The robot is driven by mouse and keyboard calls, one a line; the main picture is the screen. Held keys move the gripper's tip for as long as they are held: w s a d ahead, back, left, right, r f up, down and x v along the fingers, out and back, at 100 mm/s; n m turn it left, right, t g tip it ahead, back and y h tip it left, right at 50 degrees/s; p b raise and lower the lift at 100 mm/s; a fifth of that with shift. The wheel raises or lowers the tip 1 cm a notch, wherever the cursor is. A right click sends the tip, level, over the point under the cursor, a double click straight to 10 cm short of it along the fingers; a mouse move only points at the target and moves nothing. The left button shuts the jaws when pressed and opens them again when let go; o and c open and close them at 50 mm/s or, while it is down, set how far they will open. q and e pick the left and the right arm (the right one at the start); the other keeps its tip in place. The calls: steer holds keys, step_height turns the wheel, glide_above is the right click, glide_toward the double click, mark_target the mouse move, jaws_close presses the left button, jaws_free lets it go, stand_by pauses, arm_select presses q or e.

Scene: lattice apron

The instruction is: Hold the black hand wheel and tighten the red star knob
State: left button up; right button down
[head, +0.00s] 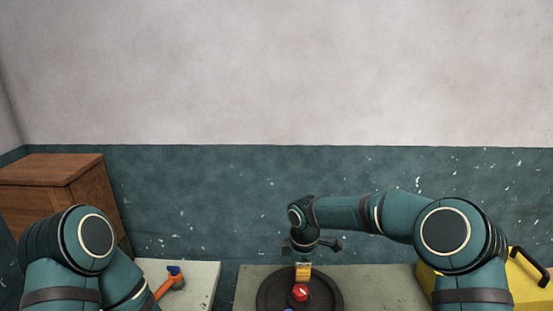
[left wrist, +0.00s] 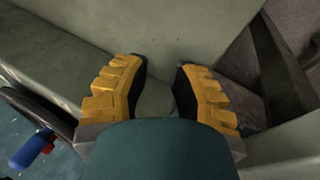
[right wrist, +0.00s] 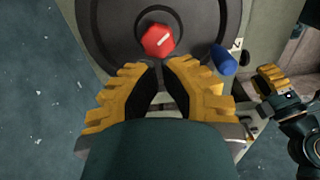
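The black hand wheel (head: 268,292) is at the bottom middle of the head view, with the red star knob (head: 300,293) on it. In the right wrist view the wheel (right wrist: 110,30) fills the top and the red knob (right wrist: 158,40) lies just beyond my fingertips. A blue handle (right wrist: 223,60) is at the wheel's right. My right gripper (right wrist: 164,72) is partly open and empty, fingers pointing toward the knob; contact cannot be told. My left gripper (left wrist: 160,72) is open and empty, beside the wheel (left wrist: 38,112), whose edge shows at left.
A brown wooden cabinet (head: 52,170) stands further left. A yellow box with a black handle (head: 525,280) is at right. A wall closes off the back.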

mark_target(300, 291)
arm_select(q)
steer(key=shift+w, duration=0.15)
jaws_close()
arm_select(e)
steer(key=shift+w+f, duration=0.15)
arm_select(q)
steer(key=w+r+n, duration=0.2)
steer(key=w+n, duration=0.1)
steer(key=w, duration=0.1)
steer(key=w+d+r+n, duration=0.1)
steer(key=w+r+n, duration=0.2)
steer(key=w+n, duration=0.1)
steer(key=w+r+n+h, duration=0.1)
steer(key=w+r+n, duration=0.2)
steer(key=w+n, duration=0.1)
steer(key=shift+d+r, duration=0.15)
steer(key=shift+d, duration=0.05)
steer(key=w+d+r+n+h, duration=0.1)
steer(key=w+d+r+n, duration=0.2)
steer(key=w+r+n, duration=0.6)
steer(key=shift+n, duration=0.3)
steer(key=shift+s+f, duration=0.2)
steer(key=shift+f, duration=0.9)
steer(key=shift+s+f, duration=0.25)
steer(key=shift+f, duration=0.9)
steer(key=shift+s+f, duration=0.2)
steer(key=shift+f, duration=0.9)
